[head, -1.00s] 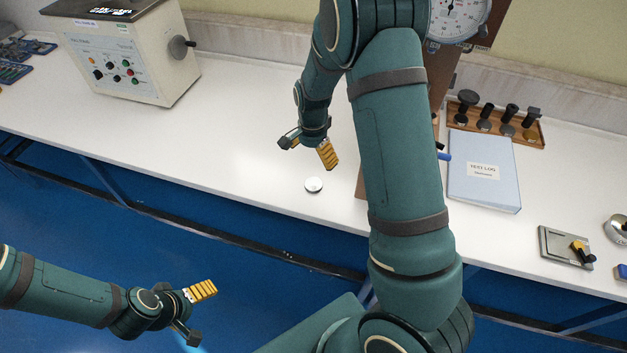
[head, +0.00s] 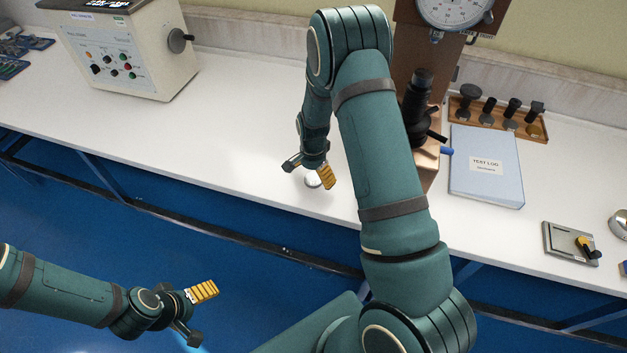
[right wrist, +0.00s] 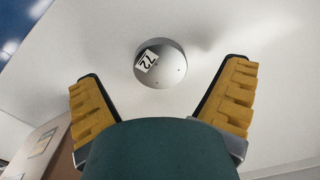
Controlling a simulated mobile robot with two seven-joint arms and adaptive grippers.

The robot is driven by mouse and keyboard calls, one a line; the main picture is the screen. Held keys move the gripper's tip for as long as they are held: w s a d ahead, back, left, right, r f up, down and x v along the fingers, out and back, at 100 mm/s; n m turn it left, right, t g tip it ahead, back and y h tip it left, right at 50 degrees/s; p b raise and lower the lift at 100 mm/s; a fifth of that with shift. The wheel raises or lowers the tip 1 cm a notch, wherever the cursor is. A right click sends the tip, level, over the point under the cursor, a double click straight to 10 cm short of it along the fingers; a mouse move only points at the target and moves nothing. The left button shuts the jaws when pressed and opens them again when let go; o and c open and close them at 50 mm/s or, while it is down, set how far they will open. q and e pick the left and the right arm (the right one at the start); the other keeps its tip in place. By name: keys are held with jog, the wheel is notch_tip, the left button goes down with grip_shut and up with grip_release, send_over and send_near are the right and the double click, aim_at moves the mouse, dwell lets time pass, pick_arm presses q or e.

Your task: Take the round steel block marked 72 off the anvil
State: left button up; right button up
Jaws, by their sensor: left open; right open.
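The round steel block marked 72 (right wrist: 160,63) lies on the white bench top, not on an anvil, with its label and rounded edge showing in the right wrist view. In the head view the block (head: 313,181) is partly covered by my right gripper (head: 311,170). The right gripper is open, with its yellow-padded fingers spread to either side and nothing between them. My left gripper (head: 195,313) is open and empty, in front of the bench over the blue floor. The tester with the dial (head: 455,8) stands behind my right arm, which hides its anvil area.
A blue test log binder (head: 486,170) lies right of the tester. A wooden rack (head: 541,135) holds several dark fittings behind it. A small plate with a clamp (head: 556,245) is at the right. A beige control box (head: 140,65) stands at the back left. The bench between is clear.

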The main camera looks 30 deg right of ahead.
jog(key=shift+f, duration=0.95)
jog(key=c, duration=1.5)
jog(key=shift+r, duration=0.1)
